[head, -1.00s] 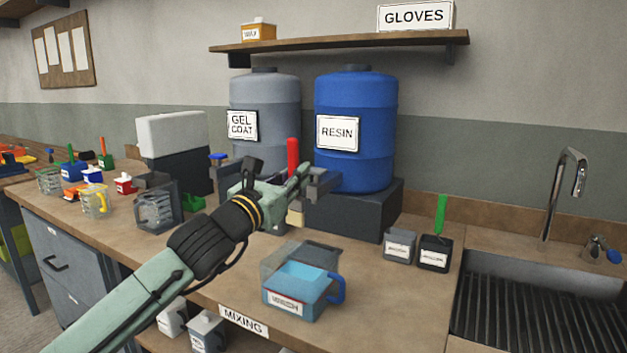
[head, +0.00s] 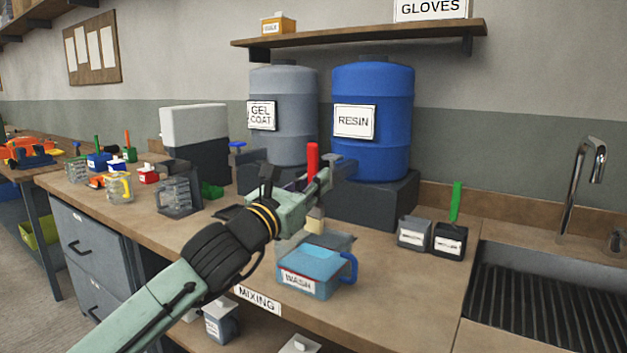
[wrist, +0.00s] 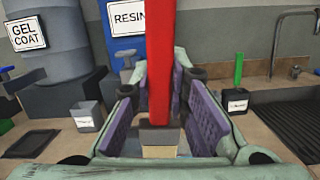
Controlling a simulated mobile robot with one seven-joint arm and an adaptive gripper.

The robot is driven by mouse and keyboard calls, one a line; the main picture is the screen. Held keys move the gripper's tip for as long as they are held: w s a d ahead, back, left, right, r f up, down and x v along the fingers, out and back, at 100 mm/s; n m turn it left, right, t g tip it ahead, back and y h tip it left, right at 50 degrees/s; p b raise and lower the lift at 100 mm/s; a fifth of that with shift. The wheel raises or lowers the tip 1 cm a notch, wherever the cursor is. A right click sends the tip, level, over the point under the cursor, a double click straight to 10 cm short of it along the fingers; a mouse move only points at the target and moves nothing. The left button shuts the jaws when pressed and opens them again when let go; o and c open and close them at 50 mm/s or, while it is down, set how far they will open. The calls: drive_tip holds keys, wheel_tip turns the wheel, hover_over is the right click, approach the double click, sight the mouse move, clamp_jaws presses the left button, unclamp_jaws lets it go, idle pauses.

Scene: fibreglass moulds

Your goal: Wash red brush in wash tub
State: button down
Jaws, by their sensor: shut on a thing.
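My gripper (head: 320,180) is shut on the red brush (head: 312,160), which it holds upright with the pale bristles down. In the wrist view the red brush (wrist: 160,60) stands between the purple finger pads of my gripper (wrist: 160,115). The wash tub (head: 322,288), a blue container with a side handle and a WASH label, stands on the bench just below the brush. In the head view the bristles show just above the tub's back edge; whether they are over its opening I cannot tell. The tub is not clear in the wrist view.
A grey cup (head: 413,234) and a dark cup (head: 449,241) with a green brush stand right of the tub, before the sink (head: 540,300). The resin drum (head: 372,90) and gel coat drum (head: 283,90) stand behind. Several containers crowd the bench's left.

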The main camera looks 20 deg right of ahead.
sight(312, 228)
drive_tip(key=shift+s+a+f, duration=0.1)
drive_tip(key=shift+s+f, duration=0.05)
drive_tip(key=shift+f, duration=0.45)
drive_tip(key=shift+w+d+f+b, duration=0.15)
drive_tip(key=shift+w+f+b, duration=0.15)
drive_tip(key=shift+f+b, duration=1.05)
drive_tip(key=shift+w+d+f+b, duration=0.1)
drive_tip(key=shift+w+f+b, duration=0.2)
drive_tip(key=shift+f+b, duration=1)
drive_tip(key=shift+w+d+f+b, duration=0.25)
drive_tip(key=shift+f+b, duration=0.55)
drive_tip(key=shift+f, duration=1)
drive_tip(key=shift+a, duration=0.1)
drive_tip(key=shift+w, duration=0.15)
